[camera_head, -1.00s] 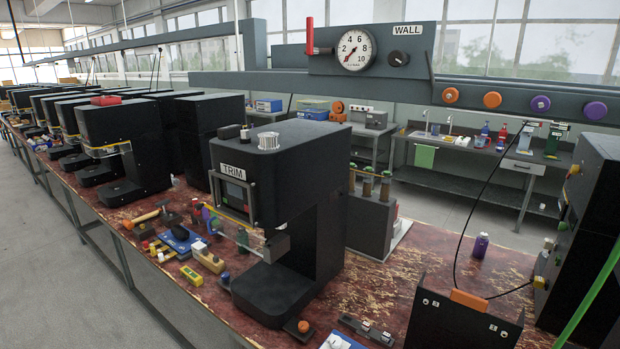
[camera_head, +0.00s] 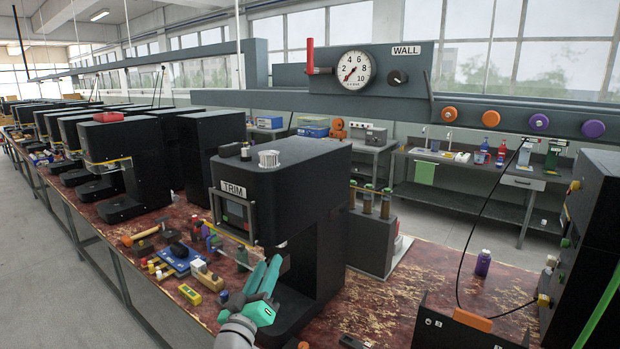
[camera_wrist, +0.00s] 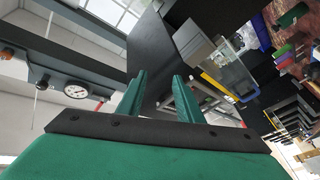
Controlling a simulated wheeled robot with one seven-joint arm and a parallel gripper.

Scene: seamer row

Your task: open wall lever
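The wall lever (camera_head: 310,57) is a red upright handle at the left end of the grey panel marked WALL (camera_head: 406,50). A round white gauge (camera_head: 353,68) is just right of it. In the wrist view the gauge (camera_wrist: 76,91) shows at the left, tilted, with a bit of red beside it. My gripper (camera_head: 267,268) is green and points up in front of the TRIM machine, well below the lever and apart from it. In the wrist view its two fingers (camera_wrist: 163,88) stand apart with nothing between them.
The black TRIM machine (camera_head: 285,165) stands between my gripper and the panel. The red-brown bench (camera_head: 395,300) holds tools, a yellow block (camera_head: 190,294) and a purple bottle (camera_head: 483,263). Orange and purple knobs (camera_head: 495,117) line the beam at right. A black knob (camera_head: 397,77) is beside the gauge.

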